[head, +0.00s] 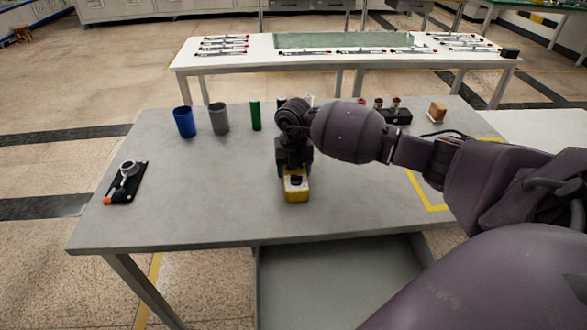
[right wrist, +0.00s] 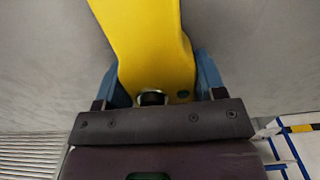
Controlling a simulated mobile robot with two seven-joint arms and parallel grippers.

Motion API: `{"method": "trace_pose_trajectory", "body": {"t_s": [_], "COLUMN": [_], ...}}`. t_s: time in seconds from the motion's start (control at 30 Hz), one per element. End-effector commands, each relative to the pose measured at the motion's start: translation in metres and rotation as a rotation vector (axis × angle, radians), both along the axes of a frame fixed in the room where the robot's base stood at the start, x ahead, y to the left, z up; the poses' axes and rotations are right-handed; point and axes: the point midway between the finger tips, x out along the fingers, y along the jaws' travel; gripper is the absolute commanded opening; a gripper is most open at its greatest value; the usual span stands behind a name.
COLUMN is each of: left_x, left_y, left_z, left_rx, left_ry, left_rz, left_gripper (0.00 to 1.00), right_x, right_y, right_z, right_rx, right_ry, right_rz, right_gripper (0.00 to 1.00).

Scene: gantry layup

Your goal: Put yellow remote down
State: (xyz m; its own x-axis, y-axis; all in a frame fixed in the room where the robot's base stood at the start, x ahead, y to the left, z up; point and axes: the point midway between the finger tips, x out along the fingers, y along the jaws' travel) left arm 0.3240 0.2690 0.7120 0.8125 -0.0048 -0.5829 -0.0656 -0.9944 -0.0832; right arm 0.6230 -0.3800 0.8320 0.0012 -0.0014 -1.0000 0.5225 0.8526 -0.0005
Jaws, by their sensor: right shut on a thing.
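The yellow remote (head: 296,190) is over the front middle of the grey table (head: 215,190). It has a dark round part on top. My right gripper (head: 293,170) is shut on it from behind. In the right wrist view the yellow remote (right wrist: 150,45) sits between the blue fingers of my right gripper (right wrist: 158,82), with a silver round part near the palm. I cannot tell whether the remote touches the table top. My left gripper does not show in either view.
A blue cup (head: 184,122), a grey cup (head: 219,119) and a green cylinder (head: 255,116) stand at the back left. A black tray (head: 127,183) with a tool lies at the left. The table's front left is clear.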

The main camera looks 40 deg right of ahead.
Motion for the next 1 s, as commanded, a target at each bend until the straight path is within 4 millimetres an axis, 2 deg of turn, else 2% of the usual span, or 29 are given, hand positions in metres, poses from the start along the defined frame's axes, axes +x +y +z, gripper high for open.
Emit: {"method": "trace_pose_trajectory", "body": {"t_s": [0.07, 0.1, 0.27, 0.53, 0.67, 1.0], "left_x": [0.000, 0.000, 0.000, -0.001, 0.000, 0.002], "left_y": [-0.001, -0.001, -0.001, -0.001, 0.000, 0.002], "left_z": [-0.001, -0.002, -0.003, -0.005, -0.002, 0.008], "left_rx": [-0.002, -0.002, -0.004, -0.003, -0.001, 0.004], "left_ry": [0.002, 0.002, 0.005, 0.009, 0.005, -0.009], "left_rz": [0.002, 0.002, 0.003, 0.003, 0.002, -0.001], "left_gripper": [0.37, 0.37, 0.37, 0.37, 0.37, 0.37], "right_x": [0.000, 0.000, 0.000, 0.000, 0.000, 0.001], "right_y": [0.000, 0.000, 0.000, 0.000, 0.000, 0.000], "right_z": [-0.002, -0.003, -0.002, -0.002, 0.007, 0.069], "right_rx": [0.000, 0.001, 0.000, 0.000, 0.000, -0.001], "right_ry": [0.000, 0.001, 0.000, 0.000, -0.002, -0.006], "right_rz": [0.000, 0.000, 0.000, 0.000, 0.000, 0.001], "right_gripper": [0.31, 0.65, 0.89, 0.89, 0.89, 0.89]}}
